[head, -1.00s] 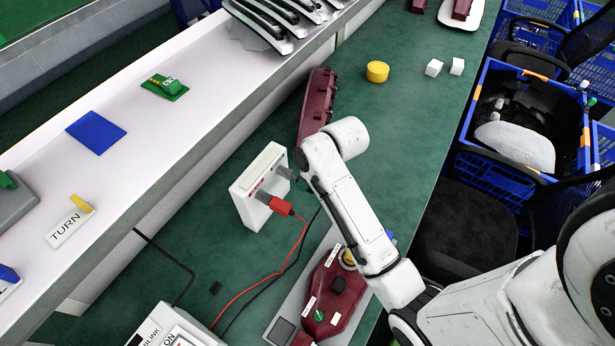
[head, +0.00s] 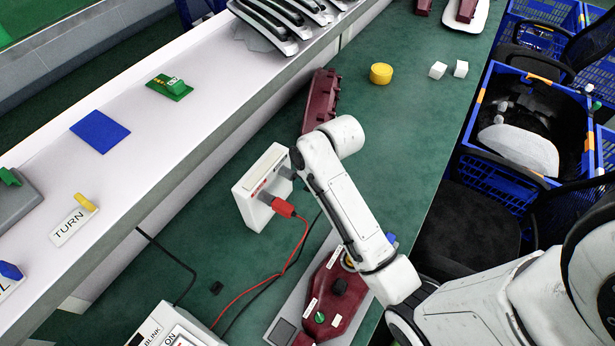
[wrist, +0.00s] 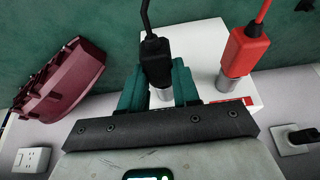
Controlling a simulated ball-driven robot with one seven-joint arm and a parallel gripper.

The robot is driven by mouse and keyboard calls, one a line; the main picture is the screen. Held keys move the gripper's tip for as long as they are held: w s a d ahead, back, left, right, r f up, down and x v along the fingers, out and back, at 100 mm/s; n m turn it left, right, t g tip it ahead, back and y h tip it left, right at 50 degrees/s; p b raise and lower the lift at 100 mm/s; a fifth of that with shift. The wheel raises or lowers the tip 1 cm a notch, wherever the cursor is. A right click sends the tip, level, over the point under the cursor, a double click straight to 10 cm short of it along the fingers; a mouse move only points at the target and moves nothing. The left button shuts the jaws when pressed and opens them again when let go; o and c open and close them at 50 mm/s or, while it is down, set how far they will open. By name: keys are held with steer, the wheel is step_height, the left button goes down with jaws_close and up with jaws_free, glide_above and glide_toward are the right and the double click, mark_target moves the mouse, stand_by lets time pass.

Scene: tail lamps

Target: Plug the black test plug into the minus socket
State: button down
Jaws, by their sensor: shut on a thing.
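My gripper (wrist: 158,82) is shut on the black test plug (wrist: 156,58), its green fingers on either side of the body. The plug lines up with a grey metal socket collar on the white socket box (wrist: 208,42). Its lower end meets that collar, but my gripper hides how deep it sits. The red plug (wrist: 247,48) sits in the other collar, and also shows in the head view (head: 283,208). The white box (head: 249,203) stands on the green bench. In the head view, my arm hides the black plug and my gripper.
A dark red lamp housing (head: 320,101) lies behind the box. Another red lamp (head: 331,293) is on a grey fixture in front. Red and black cables run across the bench.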

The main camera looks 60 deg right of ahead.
steer(key=shift+w, duration=0.15)
steer(key=c, duration=0.7)
jaws_free()
steer(key=shift+c, duration=0.2)
steer(key=shift+r, duration=0.1)
steer(key=v, duration=1)
steer(key=shift+r+b, duration=0.3)
steer(key=shift+b, duration=0.15)
